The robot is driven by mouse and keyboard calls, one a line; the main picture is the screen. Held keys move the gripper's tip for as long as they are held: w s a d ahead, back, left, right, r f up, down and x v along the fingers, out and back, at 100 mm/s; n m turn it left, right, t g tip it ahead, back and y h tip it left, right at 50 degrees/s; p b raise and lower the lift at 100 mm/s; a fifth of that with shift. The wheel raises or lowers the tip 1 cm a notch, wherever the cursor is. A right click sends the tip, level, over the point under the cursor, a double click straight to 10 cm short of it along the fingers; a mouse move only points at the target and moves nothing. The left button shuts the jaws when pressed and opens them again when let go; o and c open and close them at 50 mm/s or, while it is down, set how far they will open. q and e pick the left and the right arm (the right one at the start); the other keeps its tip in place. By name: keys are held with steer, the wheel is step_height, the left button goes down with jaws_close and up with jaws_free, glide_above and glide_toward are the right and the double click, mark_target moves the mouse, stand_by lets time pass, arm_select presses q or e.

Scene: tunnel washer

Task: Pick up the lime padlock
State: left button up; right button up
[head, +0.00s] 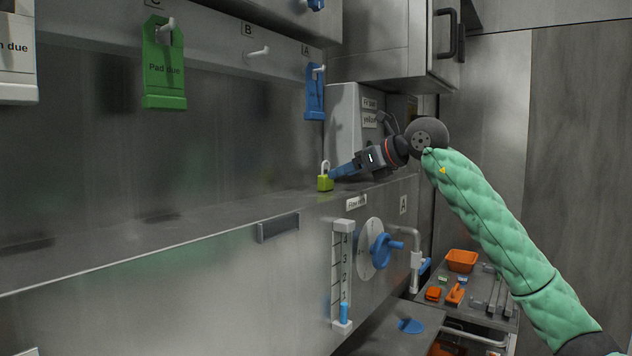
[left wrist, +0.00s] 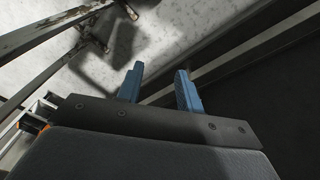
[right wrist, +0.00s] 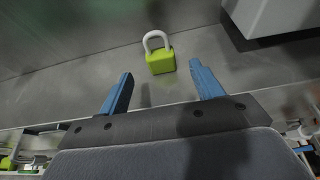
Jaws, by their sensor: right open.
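The lime padlock (head: 325,183) stands upright on the grey metal ledge, its pale shackle up. In the right wrist view the padlock (right wrist: 160,62) lies just ahead of the fingertips, roughly in line with the gap between them. My right gripper (head: 336,172) reaches in from the right with blue fingers close to the padlock. In the right wrist view the right gripper (right wrist: 160,80) is open and empty. My left gripper (left wrist: 158,70) shows only in its own wrist view, fingers apart and empty, over a pale floor and dark surfaces.
The ledge (head: 150,236) is bare to the left of the padlock. A grey box (head: 350,125) stands behind the right gripper. A blue tag (head: 314,95) and a green tag (head: 164,65) hang above. A blue-handled dial (head: 376,249) sits below the ledge.

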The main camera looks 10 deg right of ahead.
mark_target(330, 181)
steer(key=shift+w+f, duration=0.1)
steer(key=shift+w, duration=0.05)
steer(key=shift+p+x, duration=0.4)
steer(key=shift+x, duration=0.45)
arm_select(q)
step_height(330, 181, down, 14)
steer(key=s+a+p, duration=0.1)
steer(key=s+p, duration=0.1)
steer(key=shift+s+a+f+y+p, duration=0.15)
steer(key=shift+s+f+y+p, duration=0.05)
steer(key=shift+f+y+p, duration=0.1)
arm_select(e)
steer(key=x, duration=0.4)
steer(key=shift+f, duration=0.3)
